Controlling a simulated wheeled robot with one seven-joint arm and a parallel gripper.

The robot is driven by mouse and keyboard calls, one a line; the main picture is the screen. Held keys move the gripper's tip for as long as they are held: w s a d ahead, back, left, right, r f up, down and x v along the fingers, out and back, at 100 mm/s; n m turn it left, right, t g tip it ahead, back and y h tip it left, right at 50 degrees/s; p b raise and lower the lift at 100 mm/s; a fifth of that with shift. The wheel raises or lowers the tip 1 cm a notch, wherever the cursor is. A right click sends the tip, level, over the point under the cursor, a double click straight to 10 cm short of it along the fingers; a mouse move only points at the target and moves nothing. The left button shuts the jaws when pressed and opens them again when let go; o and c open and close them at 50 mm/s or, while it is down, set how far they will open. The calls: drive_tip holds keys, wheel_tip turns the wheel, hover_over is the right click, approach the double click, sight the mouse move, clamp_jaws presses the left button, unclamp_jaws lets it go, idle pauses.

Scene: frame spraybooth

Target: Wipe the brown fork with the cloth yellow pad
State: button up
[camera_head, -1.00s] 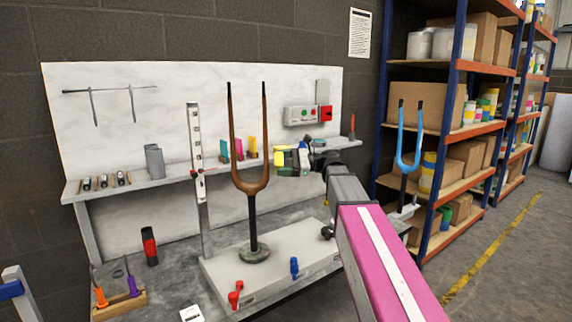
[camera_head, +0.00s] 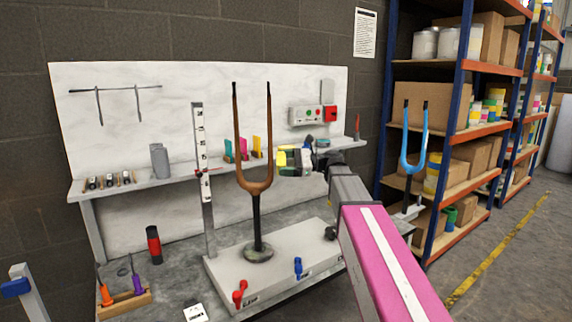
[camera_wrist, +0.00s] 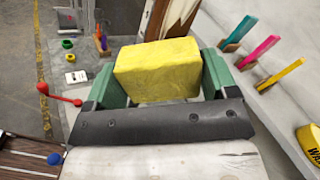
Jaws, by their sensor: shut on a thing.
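The brown fork (camera_head: 254,187) stands upright with its two prongs up, on a dark post with a round base on a pale block. My gripper (camera_wrist: 158,76) is shut on the yellow pad (camera_wrist: 157,70), which sits between its green fingers in the wrist view. In the head view the yellow pad (camera_head: 281,159) is just right of the fork's lower right prong, near its crown. Behind the pad in the wrist view, a brown part of the fork (camera_wrist: 172,18) shows close by. I cannot tell whether the pad touches it.
A blue fork (camera_head: 414,140) stands on the right by the shelving (camera_head: 455,130). The pale block (camera_head: 225,275) has a red and a blue handle at its front. Coloured pieces (camera_head: 243,149) and a control box (camera_head: 307,115) are behind. A screwdriver holder (camera_head: 125,304) is at front left.

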drive_tip(key=shift+a, duration=0.5)
drive_tip(key=shift+r, duration=5.45)
drive_tip(key=shift+f, duration=5.5)
drive_tip(key=shift+d, duration=0.1)
drive_tip(key=shift+w+d, duration=0.15)
drive_tip(key=shift+d, duration=2.75)
